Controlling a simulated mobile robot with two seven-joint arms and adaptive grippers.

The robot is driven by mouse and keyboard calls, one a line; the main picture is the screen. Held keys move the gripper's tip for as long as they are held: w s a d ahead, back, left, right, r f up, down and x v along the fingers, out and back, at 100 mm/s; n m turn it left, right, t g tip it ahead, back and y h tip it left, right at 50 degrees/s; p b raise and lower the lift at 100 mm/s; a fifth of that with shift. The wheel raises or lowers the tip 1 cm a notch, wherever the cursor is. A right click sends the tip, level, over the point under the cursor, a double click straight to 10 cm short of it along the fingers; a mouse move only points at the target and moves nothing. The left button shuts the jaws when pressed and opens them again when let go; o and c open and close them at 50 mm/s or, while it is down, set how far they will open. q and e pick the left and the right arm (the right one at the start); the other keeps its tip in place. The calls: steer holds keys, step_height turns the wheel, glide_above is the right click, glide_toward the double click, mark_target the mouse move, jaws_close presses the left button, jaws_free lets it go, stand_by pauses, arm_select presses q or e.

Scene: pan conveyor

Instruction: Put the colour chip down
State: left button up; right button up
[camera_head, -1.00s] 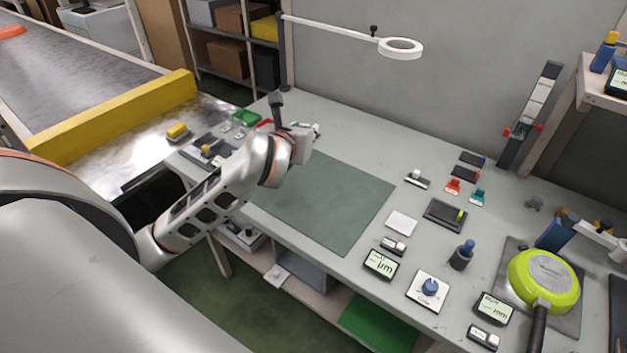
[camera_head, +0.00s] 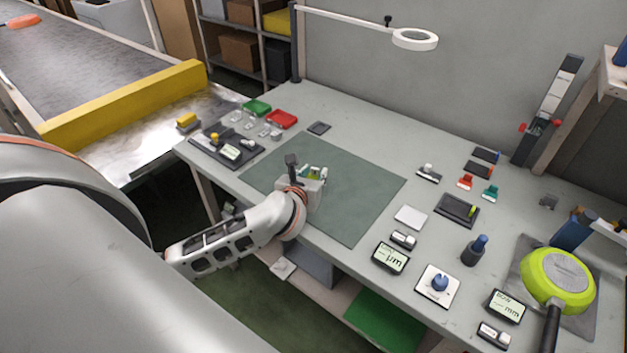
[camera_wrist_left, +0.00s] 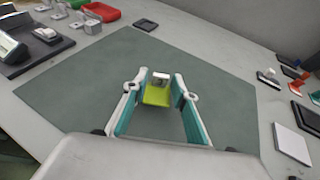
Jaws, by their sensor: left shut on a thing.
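My left gripper (camera_head: 314,174) is over the dark green mat (camera_head: 361,207) on the grey workbench. In the left wrist view its two teal-lined fingers (camera_wrist_left: 160,100) are shut on a yellow-green colour chip (camera_wrist_left: 157,95), which has a pale grey block at its far end. The mat (camera_wrist_left: 215,85) lies below and around the chip. I cannot tell from these views whether the chip touches the mat. In the head view the chip is mostly hidden by the gripper. My right gripper is not in view.
A green tray (camera_head: 257,107) and a red tray (camera_head: 282,119) stand at the back left. A small dark pad (camera_head: 319,127) lies behind the mat. A white square (camera_head: 411,217), gauges and a lime-green pan (camera_head: 557,278) occupy the right. Most of the mat is clear.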

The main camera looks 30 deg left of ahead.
arm_select(q)
steer(key=shift+f, duration=1.1)
steer(key=shift+f, duration=0.2)
steer(key=o, duration=0.8)
steer(key=shift+r, duration=0.1)
